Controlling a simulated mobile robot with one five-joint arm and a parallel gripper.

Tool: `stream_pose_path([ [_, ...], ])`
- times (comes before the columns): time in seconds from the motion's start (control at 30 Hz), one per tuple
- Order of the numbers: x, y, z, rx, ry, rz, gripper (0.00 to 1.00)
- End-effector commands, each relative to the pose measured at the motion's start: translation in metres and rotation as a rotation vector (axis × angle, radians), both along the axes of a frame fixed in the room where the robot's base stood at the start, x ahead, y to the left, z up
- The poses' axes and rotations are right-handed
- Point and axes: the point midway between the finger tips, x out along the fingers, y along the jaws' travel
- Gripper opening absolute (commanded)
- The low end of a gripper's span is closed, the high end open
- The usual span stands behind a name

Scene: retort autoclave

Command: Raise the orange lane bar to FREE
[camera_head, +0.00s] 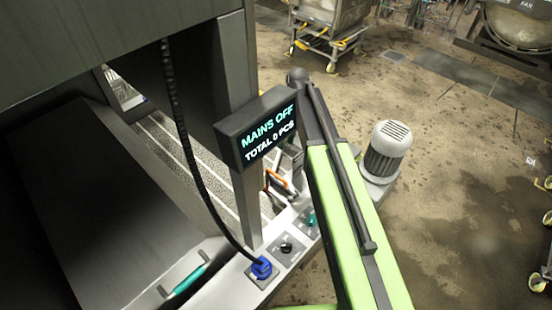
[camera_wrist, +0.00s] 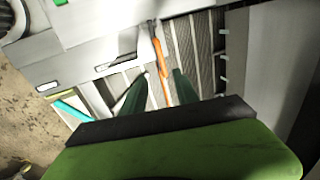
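The orange lane bar (camera_wrist: 161,66) shows in the wrist view as a thin orange strip over grey, ribbed lanes. In the head view the orange bar (camera_head: 276,180) shows in part, just below the display and left of my green arm. My gripper (camera_wrist: 160,80) is open, with its two dark green fingers apart. The bar lies between the fingertips in the wrist view, with the left finger to its left and the right finger to its right. I cannot tell whether the fingers touch it or stop above it. In the head view my fingers are mostly hidden.
A blue plug (camera_head: 261,267) with a black cable, a black knob (camera_head: 286,247) and a teal handle (camera_head: 189,279) are on the machine. A motor (camera_head: 386,151) stands right of my arm.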

Motion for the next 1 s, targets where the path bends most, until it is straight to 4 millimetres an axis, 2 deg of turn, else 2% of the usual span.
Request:
stream_pose_path([
  [0.03,0.005,0.003,0.005,0.005,0.002,0.02,0.36],
  [0.17,0.004,0.006,0.002,0.009,0.002,0.035,0.36],
  [0.37,0.002,0.01,-0.012,0.008,0.002,0.037,0.36],
  [0.57,-0.003,0.015,-0.048,0.008,0.002,0.037,0.36],
  [1.0,-0.016,0.029,-0.14,0.008,0.002,0.039,0.36],
])
